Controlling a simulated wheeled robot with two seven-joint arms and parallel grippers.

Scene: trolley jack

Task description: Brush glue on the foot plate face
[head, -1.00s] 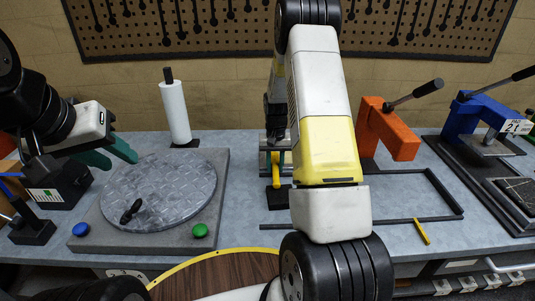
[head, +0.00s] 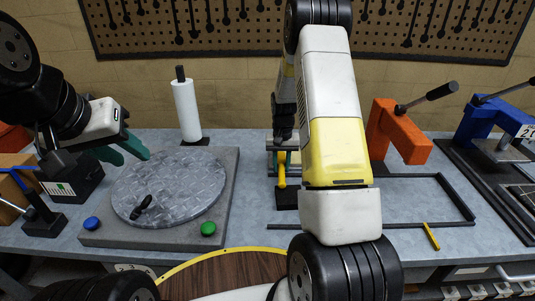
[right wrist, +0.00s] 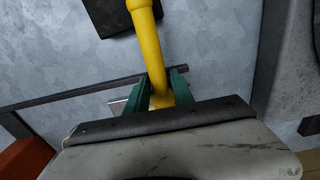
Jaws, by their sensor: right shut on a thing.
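My right gripper (right wrist: 160,88) is shut on a yellow bent bar (right wrist: 143,35) between its green fingers in the right wrist view. In the head view the yellow bar (head: 281,170) stands over a dark plate (head: 287,199) at the middle of the bench, and the fingers there are hard to make out. The dark plate also shows in the right wrist view (right wrist: 112,14). My left gripper (head: 134,156) has its green fingers spread, empty, by the upper left of a round grey turntable (head: 180,185). I cannot pick out a glue brush or the foot plate face for certain.
The turntable has a black handle (head: 142,205), with a blue button (head: 91,223) and a green button (head: 208,228) in front. A white roll (head: 187,110) stands behind. An orange press (head: 398,135) and a blue press (head: 478,122) stand right. A dark frame (head: 455,200) lies on the bench.

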